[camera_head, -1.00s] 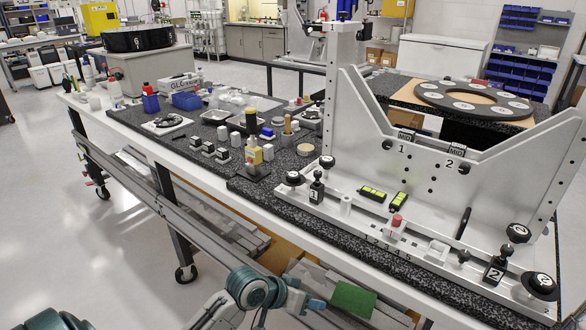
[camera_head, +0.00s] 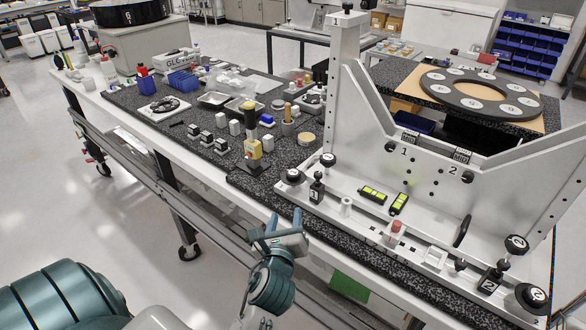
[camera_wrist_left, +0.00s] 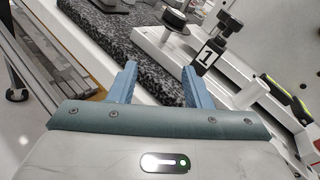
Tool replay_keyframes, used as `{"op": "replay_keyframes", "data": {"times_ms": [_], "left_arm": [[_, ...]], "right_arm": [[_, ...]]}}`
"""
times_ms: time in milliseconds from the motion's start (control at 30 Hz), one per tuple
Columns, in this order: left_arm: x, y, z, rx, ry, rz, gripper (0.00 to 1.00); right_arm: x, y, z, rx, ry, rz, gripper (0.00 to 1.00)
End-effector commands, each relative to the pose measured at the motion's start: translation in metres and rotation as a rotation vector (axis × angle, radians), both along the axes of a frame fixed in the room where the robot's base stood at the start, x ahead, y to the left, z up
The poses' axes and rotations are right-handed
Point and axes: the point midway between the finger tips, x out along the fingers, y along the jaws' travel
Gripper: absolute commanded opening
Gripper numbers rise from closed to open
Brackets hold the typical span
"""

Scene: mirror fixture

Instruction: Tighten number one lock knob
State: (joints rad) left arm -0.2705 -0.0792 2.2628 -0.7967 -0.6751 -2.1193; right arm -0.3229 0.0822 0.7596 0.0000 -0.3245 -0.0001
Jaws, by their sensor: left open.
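The black clamp post with the white "1" label (camera_head: 316,191) stands at the fixture's front left corner, with a small dark knob (camera_head: 318,175) on top. In the left wrist view, the "1" label (camera_wrist_left: 207,57) and the knob above it (camera_wrist_left: 230,25) show right of the fingers. Round black knobs (camera_head: 294,176) (camera_head: 328,159) stand beside the post; one also shows in the wrist view (camera_wrist_left: 174,18). My left gripper (camera_head: 276,222) is open and empty, below and left of the post in the head view, apart from it. Its blue fingers (camera_wrist_left: 159,75) are spread. My right gripper is out of view.
The grey fixture's upright plate (camera_head: 425,190) rises behind the post. Yellow-green levels (camera_head: 399,204) and a red-topped part (camera_head: 395,229) lie on its base. A yellow and black item (camera_head: 252,147) and small blocks stand on the dark bench left. Another clamp labelled "2" (camera_head: 490,284) stands right.

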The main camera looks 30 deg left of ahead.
Motion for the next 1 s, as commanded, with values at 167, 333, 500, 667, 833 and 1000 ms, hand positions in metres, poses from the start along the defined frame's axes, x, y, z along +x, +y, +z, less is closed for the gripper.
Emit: {"op": "replay_keyframes", "data": {"times_ms": [167,333,500,667,833,1000], "left_arm": [[0.004,-0.004,0.026,0.302,0.057,-0.007,0.45],[0.009,-0.004,0.032,0.391,0.075,-0.008,0.45],[0.028,0.007,0.033,0.395,0.074,-0.009,0.45],[0.056,0.023,0.034,0.394,0.075,-0.008,0.45],[0.081,0.036,0.033,0.391,0.076,-0.007,0.45],[0.096,0.044,0.031,0.388,0.077,-0.008,0.45]], "right_arm": [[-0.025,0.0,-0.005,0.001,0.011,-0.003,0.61],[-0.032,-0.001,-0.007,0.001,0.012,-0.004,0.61],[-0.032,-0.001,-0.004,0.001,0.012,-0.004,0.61],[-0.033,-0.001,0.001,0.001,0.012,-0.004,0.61],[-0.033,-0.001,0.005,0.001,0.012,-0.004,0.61],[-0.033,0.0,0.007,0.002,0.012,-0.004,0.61]]}}
